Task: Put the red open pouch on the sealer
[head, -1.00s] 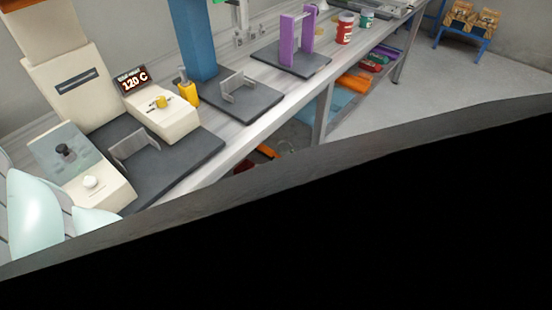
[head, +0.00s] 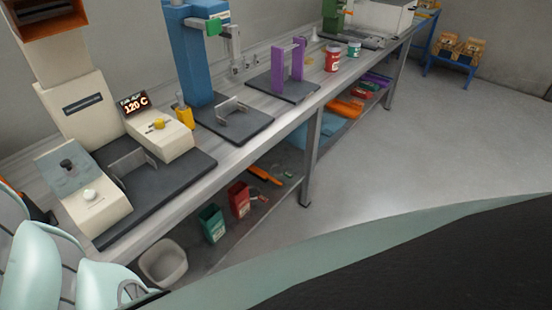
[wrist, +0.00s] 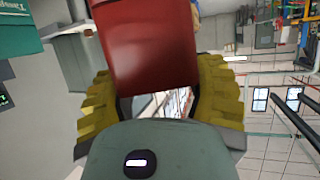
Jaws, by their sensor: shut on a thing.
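A plain red pouch (wrist: 150,45) is between the yellow-padded fingers of my gripper (wrist: 157,85) in the wrist view. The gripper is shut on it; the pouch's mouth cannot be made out. The sealer appears to be the cream machine (head: 85,110) at the left of the bench in the head view, with a red "120 C" display (head: 132,102). A grey bracket (head: 132,163) stands on its dark base plate, with no pouch seen there. My gripper is not clearly visible in the head view.
Right of the sealer stand a yellow bottle (head: 184,116), a blue column (head: 188,60) and a purple frame (head: 289,66). Below are another red pouch (head: 239,199), a green pouch (head: 212,222) and a white bin (head: 163,263). Floor (head: 400,150) right of the bench is clear.

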